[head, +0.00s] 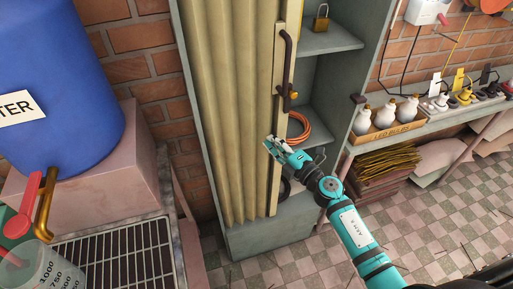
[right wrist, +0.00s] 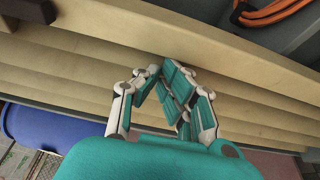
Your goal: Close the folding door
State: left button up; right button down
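The beige folding door (head: 225,100) hangs pleated across the left part of a grey-green cabinet, and the cabinet's right part stands open. Its flat front edge strip (head: 279,120) carries a dark upright handle (head: 287,62). In the right wrist view the door's folds (right wrist: 70,75) lie behind my fingers. My right gripper (head: 270,144) is at the door's front, beside the edge strip and below the handle. Its fingertips (right wrist: 160,78) draw together with nothing seen between them. I cannot tell whether they touch the door. My left gripper is not in view.
Cabinet shelves hold a padlock (head: 321,18) and an orange cable coil (head: 299,128). A blue barrel (head: 60,80) stands on a pinkish block at left, near a metal grate (head: 120,255). A bench with a bulb box (head: 385,133) stands at right. Tiled floor (head: 310,250) shows in front.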

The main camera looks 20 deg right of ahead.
jog(key=w+d+b, duration=0.1)
jog(key=d+b, duration=0.6)
jog(key=d, duration=1.6)
jog(key=shift+w+d, duration=0.15)
jog(key=shift+w, duration=0.05)
